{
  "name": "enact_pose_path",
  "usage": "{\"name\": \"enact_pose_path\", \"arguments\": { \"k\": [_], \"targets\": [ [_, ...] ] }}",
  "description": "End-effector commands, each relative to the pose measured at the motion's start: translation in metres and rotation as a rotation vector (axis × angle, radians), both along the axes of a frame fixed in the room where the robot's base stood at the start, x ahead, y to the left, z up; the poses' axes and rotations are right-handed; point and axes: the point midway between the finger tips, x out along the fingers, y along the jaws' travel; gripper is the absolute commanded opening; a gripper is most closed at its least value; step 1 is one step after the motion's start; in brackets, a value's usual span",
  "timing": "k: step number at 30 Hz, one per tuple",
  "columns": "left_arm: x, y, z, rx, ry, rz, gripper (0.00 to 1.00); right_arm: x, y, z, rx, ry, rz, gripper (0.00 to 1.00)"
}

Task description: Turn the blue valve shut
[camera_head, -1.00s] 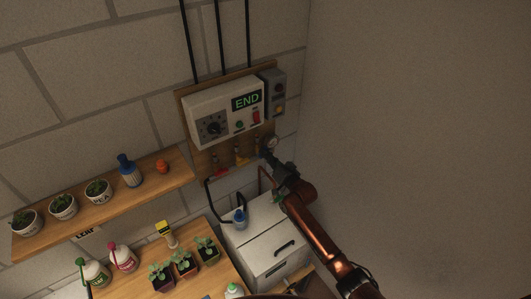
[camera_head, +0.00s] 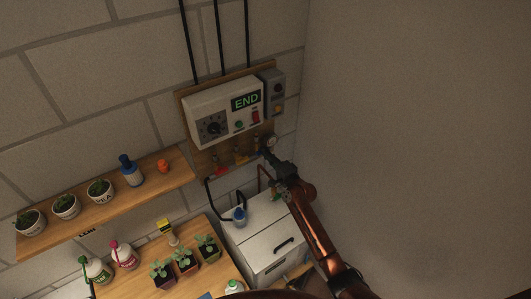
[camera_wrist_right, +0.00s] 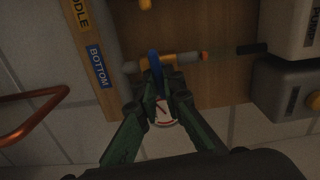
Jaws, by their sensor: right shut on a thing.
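In the right wrist view the blue valve handle (camera_wrist_right: 154,62) sits between the fingertips of my right gripper (camera_wrist_right: 158,88), which is shut on it. The handle looks to lie across its pipe (camera_wrist_right: 185,60), which has a yellowish valve body and an orange end. A blue BOTTOM label (camera_wrist_right: 99,66) is beside it. In the head view my right gripper (camera_head: 266,153) is at the lower right of the wall panel and hides the blue handle. My left gripper is not in view.
A red valve handle (camera_head: 222,171) and a yellow one (camera_head: 241,160) are left of my gripper. A round gauge (camera_head: 271,141) is close by it. The control box (camera_head: 208,110) above reads END. A white cabinet (camera_head: 262,240) stands below. The wall at right is bare.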

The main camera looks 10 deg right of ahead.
Motion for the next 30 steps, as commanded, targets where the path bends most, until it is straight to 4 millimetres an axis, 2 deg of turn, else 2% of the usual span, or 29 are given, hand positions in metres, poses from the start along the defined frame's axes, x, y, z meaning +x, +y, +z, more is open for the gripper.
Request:
{"name": "enact_pose_path", "arguments": {
  "k": [9,24,25,30],
  "targets": [
    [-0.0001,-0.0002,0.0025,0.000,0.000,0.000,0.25,0.0000,-0.0006,-0.0008,0.093,0.038,-0.001,0.00],
    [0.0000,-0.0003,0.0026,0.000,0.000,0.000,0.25,0.0000,-0.0007,-0.0013,0.106,0.044,-0.001,0.00],
    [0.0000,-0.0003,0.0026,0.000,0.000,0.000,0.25,-0.0001,-0.0006,-0.0014,0.106,0.044,-0.001,0.10],
    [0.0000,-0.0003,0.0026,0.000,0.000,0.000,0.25,0.0000,-0.0005,-0.0012,0.106,0.043,-0.001,0.21]
  ]
}}
